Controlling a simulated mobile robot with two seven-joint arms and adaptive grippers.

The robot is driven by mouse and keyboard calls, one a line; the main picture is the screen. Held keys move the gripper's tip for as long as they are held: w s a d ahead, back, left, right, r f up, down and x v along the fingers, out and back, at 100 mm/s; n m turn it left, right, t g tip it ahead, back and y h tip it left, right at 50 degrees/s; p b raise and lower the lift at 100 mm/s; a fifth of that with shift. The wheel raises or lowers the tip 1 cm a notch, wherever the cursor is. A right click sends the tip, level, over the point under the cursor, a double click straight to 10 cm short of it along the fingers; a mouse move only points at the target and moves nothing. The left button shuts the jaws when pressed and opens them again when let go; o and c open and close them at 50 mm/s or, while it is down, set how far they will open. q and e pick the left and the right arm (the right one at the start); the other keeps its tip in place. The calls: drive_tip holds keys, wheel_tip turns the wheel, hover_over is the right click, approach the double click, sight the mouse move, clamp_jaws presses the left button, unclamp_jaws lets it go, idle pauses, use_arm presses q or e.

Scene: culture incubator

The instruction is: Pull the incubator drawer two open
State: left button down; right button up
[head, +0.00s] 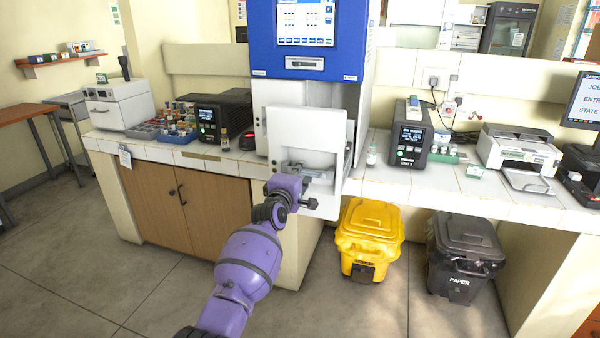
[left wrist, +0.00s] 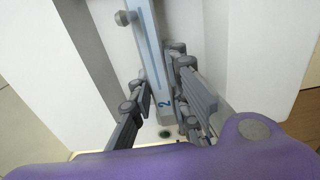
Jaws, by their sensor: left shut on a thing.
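The incubator (head: 262,45) stands mid-counter, with a blue upper part, a screen and a white lower body. A white drawer front (head: 307,130) stands out from its lower body in the head view. My left gripper (head: 303,190) is at the lower part of this front. The white panel (left wrist: 195,25) lies behind the handle. The drawer's inside is hidden. My right gripper is out of view.
Left of the incubator are a dark device (head: 222,118) and a blue tube rack (head: 178,136). Right of it are a small bottle (head: 371,155), another dark device (head: 408,143) and a printer (head: 518,150). A yellow bin (head: 368,236) and a black bin (head: 465,250) stand below.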

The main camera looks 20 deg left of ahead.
use_arm(q)
drive_tip(key=c, duration=1.6)
unclamp_jaws()
drive_tip(key=shift+c, duration=0.2)
drive_tip(key=shift+s, duration=0.1)
drive_tip(key=s, duration=1.1)
drive_tip(key=shift+s+a, duration=0.25)
drive_tip(key=shift+s, duration=0.15)
